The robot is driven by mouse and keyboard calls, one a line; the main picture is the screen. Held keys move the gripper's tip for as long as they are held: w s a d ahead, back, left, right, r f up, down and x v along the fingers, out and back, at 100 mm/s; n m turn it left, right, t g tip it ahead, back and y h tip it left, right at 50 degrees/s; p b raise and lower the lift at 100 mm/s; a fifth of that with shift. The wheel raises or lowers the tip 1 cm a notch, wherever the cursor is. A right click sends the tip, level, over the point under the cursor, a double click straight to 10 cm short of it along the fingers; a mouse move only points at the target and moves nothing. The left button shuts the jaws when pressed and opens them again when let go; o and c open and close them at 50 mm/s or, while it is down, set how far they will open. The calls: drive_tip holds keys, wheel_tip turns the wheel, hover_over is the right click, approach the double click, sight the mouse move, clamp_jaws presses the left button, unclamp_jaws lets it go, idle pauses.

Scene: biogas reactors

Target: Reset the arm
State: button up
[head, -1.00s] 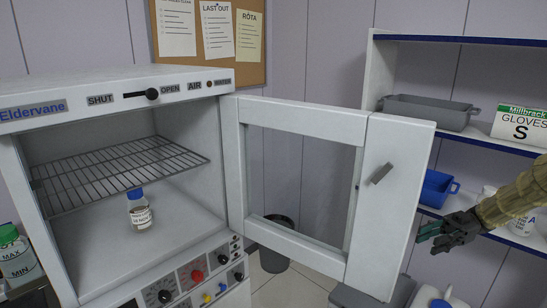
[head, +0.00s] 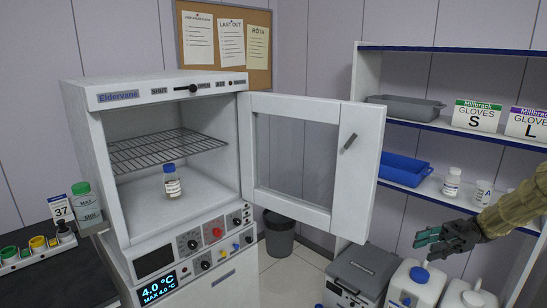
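My gripper (head: 428,240) shows at the lower right of the head view, at the end of my tan-sleeved arm (head: 512,212). It is dark with green fingertips. The fingers look apart, with nothing seen between them. It hangs in the air in front of the shelf unit, to the right of the open cabinet door (head: 345,210), and does not appear to touch anything.
The Eldervane cabinet (head: 130,98) stands open; a blue-capped bottle (head: 172,183) is on its floor below a wire rack (head: 165,148). Shelves (head: 455,48) hold gloves boxes and a blue tray (head: 403,172). White containers (head: 408,285) and a grey bin (head: 360,272) stand below my gripper.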

drive_tip(key=w+a+f+m+t, duration=0.35)
drive_tip(key=a+f+t, duration=0.25)
drive_tip(key=a, duration=0.2)
drive_tip(key=w+a+f+m+t, duration=0.2)
drive_tip(key=a+f+m+t, duration=0.35)
drive_tip(key=a, duration=0.25)
drive_tip(key=s+a+f+m+t+h, duration=0.2)
drive_tip(key=a+f+m+h, duration=0.15)
drive_tip(key=f, duration=0.45)
drive_tip(key=s+a+f+m+t+h, duration=0.2)
drive_tip(key=a+f+m+h, duration=0.15)
drive_tip(key=f, duration=0.45)
drive_tip(key=s+d+f+m+g+h, duration=0.1)
drive_tip(key=s+f+m+g+h, duration=0.4)
drive_tip(key=s+f, duration=1.1)
drive_tip(key=s+d+g+h, duration=0.1)
drive_tip(key=s+g+h, duration=0.1)
drive_tip(key=s, duration=1)
drive_tip(key=s+d+m+g+h, duration=0.1)
drive_tip(key=s+d+g+h, duration=0.1)
drive_tip(key=s, duration=1.1)
drive_tip(key=shift+f+g+h, duration=0.2)
drive_tip(key=shift+g+h, duration=0.35)
drive_tip(key=shift+h, duration=0.15)
